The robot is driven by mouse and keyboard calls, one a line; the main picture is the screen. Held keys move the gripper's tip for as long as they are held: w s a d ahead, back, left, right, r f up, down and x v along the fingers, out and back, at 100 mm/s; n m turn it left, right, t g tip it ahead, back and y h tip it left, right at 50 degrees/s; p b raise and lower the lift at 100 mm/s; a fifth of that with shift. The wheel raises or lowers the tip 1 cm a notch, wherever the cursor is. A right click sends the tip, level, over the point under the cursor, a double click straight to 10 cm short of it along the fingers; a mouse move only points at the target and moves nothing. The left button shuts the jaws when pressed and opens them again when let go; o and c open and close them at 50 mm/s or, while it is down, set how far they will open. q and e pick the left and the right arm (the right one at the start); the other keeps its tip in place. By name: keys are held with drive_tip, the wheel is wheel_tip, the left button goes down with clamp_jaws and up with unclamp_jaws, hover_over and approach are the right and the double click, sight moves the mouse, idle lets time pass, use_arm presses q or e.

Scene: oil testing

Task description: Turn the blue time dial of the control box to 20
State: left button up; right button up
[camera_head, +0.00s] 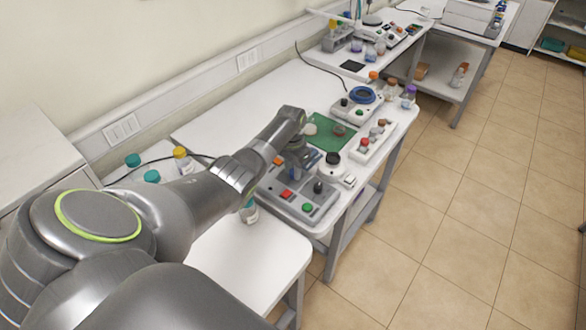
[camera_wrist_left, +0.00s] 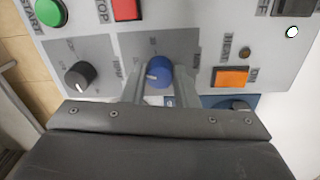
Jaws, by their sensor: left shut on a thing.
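The grey control box (camera_head: 322,204) stands on the white table in the head view, with red and green buttons and a black knob on its top. The blue time dial (camera_wrist_left: 158,72) shows in the left wrist view, with a white pointer line on its left side. My left gripper (camera_wrist_left: 162,84) is shut on the blue dial, one finger on each side of it. In the head view my left gripper (camera_head: 297,162) points down over the box and hides the dial. The scale marks around the dial are too blurred to read. My right gripper is not in view.
In the left wrist view, a black knob (camera_wrist_left: 78,75), a red button (camera_wrist_left: 126,9), a green button (camera_wrist_left: 50,12) and an orange switch (camera_wrist_left: 231,78) surround the dial. A green mat (camera_head: 322,139) and small devices lie beyond the box. Bottles (camera_head: 182,160) stand left of my arm.

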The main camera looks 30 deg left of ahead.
sight(292, 170)
use_arm(q)
drive_tip(key=o, duration=1)
drive_tip(key=shift+r, duration=0.1)
drive_tip(key=shift+r, duration=0.6)
wheel_tip(292, 170, up, 16)
drive_tip(key=b, duration=0.2)
drive_tip(key=shift+a, duration=0.3)
